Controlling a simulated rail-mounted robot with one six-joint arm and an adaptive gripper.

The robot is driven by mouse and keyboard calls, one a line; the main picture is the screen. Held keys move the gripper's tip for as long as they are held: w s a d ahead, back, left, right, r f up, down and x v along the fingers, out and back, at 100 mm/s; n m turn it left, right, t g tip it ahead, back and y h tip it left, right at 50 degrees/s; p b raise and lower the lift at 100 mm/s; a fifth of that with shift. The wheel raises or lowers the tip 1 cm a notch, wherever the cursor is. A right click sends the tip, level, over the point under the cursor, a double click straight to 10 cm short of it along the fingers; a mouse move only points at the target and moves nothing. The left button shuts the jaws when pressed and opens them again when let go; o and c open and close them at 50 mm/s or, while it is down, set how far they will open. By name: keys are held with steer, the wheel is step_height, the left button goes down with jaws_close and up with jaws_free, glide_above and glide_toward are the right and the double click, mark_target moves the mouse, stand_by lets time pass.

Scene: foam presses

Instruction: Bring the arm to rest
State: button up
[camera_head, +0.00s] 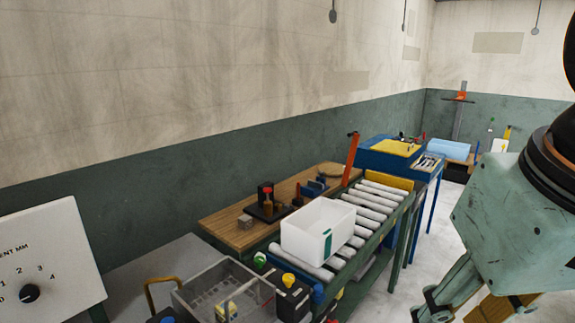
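My gripper (505,225) is large and close at the right edge, with a pale green body below a black ring. Its finger linkages run down to the bottom edge, and the fingertips are cut off by the frame. A tan, wood-coloured surface (492,309) shows between the linkages; I cannot tell whether it is held or lies behind. Whether the fingers are open or shut is hidden. My gripper appears in front of the floor, to the right of the roller conveyor (372,200).
A white bin (304,240) sits on the conveyor. A wooden bench (232,222) with small tools stands behind it. A grey tray (190,293) and a dial panel (40,262) are at lower left. A blue machine (372,158) stands beyond. Pale floor (415,262) shows between conveyor and gripper.

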steer(key=shift+s+d+f, duration=0.1)
steer(key=shift+s+f, duration=0.25)
steer(key=shift+s, duration=0.25)
steer(key=shift+s+d+f, duration=0.1)
steer(key=shift+s+f, duration=0.25)
steer(key=shift+s, duration=0.2)
stand_by(0.5)
